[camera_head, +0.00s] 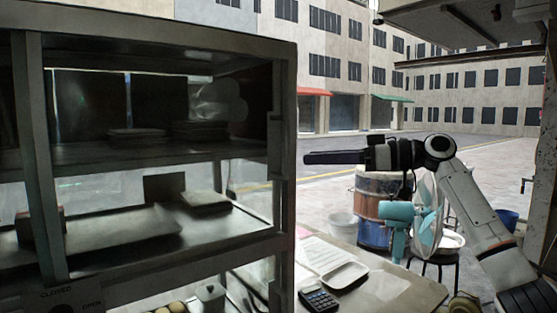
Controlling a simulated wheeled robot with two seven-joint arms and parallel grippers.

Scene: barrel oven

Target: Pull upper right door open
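A metal cabinet (285,130) with shelves fills the left half of the view. I can see into its upper compartments past an upright post (40,150). I cannot tell which part is the upper right door, or whether it is open. My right gripper (312,158) reaches in from the right and points left, level with the cabinet's upper right side. Its dark fingers overlap in this side view, so their opening is hidden. No held thing shows, and I cannot tell whether it touches the cabinet. My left gripper is out of view.
An overhang (440,18) crosses the upper right.

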